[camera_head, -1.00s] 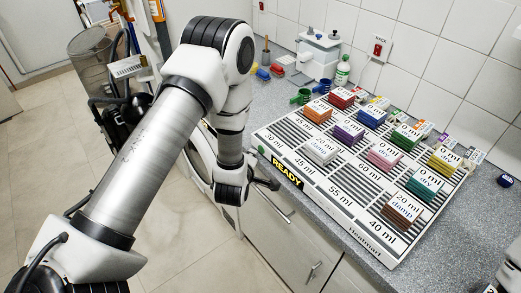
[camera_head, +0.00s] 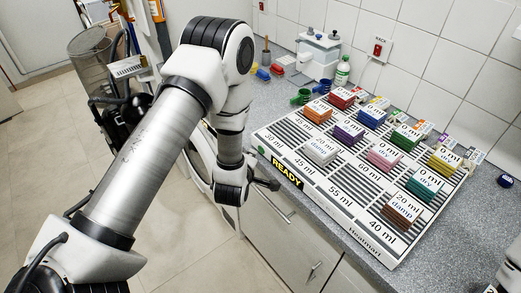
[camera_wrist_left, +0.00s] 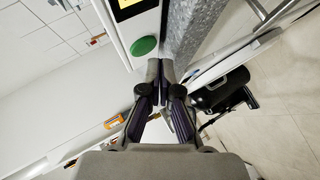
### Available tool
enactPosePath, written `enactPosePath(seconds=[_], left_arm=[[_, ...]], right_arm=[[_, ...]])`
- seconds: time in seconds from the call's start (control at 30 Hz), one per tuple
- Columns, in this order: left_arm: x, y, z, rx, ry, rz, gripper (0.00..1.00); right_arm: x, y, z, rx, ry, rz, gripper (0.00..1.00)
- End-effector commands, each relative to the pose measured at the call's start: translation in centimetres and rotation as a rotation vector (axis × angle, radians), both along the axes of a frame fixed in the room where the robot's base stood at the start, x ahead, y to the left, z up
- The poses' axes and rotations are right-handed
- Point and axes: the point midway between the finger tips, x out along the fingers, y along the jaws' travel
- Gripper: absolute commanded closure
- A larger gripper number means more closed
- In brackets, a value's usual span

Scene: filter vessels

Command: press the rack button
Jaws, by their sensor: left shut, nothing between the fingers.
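The rack (camera_head: 330,215) is a white striped board on the counter, with a black READY display in yellow letters on its front edge. A round green button (camera_head: 261,150) sits at the left end of that edge; it also shows large in the left wrist view (camera_wrist_left: 143,46). My left gripper (camera_head: 274,185) is shut and empty, off the rack's front edge near the display. In the left wrist view its closed fingertips (camera_wrist_left: 160,66) are just below and right of the button, with no clear contact. My right gripper is out of view.
Several coloured blocks, such as a brown one (camera_head: 402,212), stand on the rack. A red wall switch (camera_head: 377,49) is behind it. A white device (camera_head: 318,56) and a green-labelled bottle (camera_head: 343,70) stand at the back. Cabinet fronts (camera_head: 280,235) lie below the counter.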

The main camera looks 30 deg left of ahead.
Motion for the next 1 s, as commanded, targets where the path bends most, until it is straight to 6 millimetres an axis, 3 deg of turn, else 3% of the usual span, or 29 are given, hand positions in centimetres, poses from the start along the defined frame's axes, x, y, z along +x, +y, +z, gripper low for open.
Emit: enactPosePath(seconds=[1.0], left_arm=[[1.2, -0.5, 0.0, 0.000, 0.000, 0.000, 1.00]], right_arm=[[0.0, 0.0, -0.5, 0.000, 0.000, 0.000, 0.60]])
